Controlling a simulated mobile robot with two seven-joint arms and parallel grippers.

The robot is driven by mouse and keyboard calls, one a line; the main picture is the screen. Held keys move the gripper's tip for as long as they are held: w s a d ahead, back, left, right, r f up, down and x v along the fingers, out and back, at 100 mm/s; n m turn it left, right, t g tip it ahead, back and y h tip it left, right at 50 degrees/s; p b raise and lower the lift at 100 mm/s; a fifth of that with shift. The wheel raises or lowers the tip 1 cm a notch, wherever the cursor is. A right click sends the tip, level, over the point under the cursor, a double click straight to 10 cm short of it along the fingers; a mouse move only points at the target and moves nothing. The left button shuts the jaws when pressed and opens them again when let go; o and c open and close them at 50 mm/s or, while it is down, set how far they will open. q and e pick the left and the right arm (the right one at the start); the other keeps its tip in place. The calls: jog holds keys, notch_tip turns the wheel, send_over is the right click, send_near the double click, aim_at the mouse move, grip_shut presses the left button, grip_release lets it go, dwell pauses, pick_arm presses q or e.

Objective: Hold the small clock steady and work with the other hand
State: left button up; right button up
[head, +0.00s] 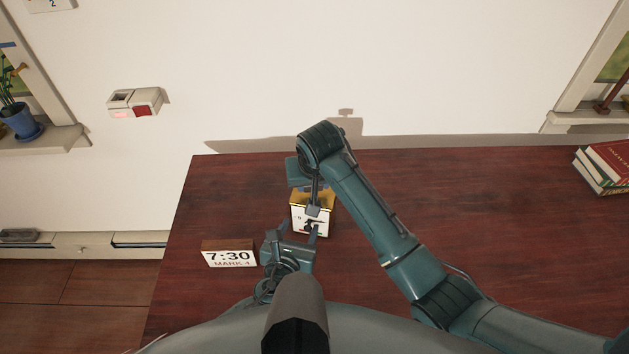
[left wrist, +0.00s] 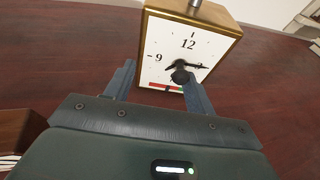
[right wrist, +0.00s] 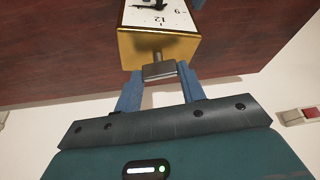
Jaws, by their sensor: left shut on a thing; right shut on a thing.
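The small clock (head: 312,222) stands on the dark red table, white-faced with a gold case. In the left wrist view its face (left wrist: 168,50) shows black hands, a dark centre knob and a red strip low down. A grey metal knob (right wrist: 159,70) rises on a short stem from the gold top. My right gripper (right wrist: 160,88) is shut on this knob from above. A sign (head: 229,256) reads 7:30 and MARK 4. The fingers' contact is partly hidden.
Several books (head: 606,168) are stacked at the table's far right. A wall box with a red button (head: 142,110) and a potted plant (head: 20,120) are at the left, off the table.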

jog(key=m, duration=0.2)
jog(key=m+h, duration=0.1)
jog(key=m, duration=0.1)
jog(key=m+h, duration=0.1)
jog(key=shift+a+m, duration=0.25)
jog(key=shift+m, duration=0.15)
dwell(0.4)
jog(key=o, duration=1)
jog(key=v, duration=0.7)
jog(key=shift+r, duration=0.3)
jog(key=shift+c, duration=0.5)
